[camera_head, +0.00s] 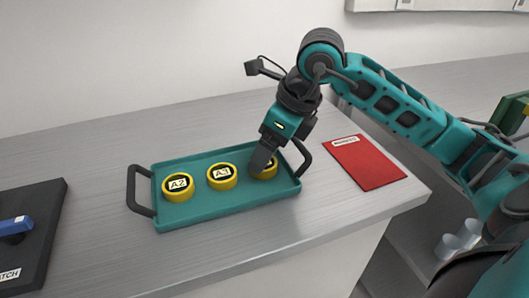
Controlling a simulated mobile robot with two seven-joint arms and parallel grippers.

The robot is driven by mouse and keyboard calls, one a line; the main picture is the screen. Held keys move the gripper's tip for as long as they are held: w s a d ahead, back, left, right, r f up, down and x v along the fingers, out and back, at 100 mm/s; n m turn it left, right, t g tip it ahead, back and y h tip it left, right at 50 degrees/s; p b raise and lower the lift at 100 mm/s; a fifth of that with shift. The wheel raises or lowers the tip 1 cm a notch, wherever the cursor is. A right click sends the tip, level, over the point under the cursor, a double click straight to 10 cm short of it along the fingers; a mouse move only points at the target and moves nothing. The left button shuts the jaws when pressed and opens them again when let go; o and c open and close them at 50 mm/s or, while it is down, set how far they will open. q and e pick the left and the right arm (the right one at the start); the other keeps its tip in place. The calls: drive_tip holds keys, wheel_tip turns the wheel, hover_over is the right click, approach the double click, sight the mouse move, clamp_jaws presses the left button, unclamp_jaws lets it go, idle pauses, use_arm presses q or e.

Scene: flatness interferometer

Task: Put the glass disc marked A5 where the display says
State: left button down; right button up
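A teal tray (225,208) with dark handles holds three yellow-ringed discs in a row. The left disc (178,186) reads A2. The middle disc (221,177) has a label that looks like A1 or A3. The right disc (270,174) is partly hidden by my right gripper (262,162), and its label cannot be read. My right gripper points down at this disc with a dark finger over its near left side. The finger gap is hidden, so I cannot tell whether it grips the disc. My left gripper is out of view. No display shows.
A red mat (365,163) with a small white label lies right of the tray. A black device (40,235) with a blue handle (14,227) and a label ending in "TCH" is at the left edge. The metal bench between device and tray is clear.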

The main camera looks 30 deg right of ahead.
drive_tip(key=p+v, duration=0.1)
drive_tip(key=v, duration=0.8)
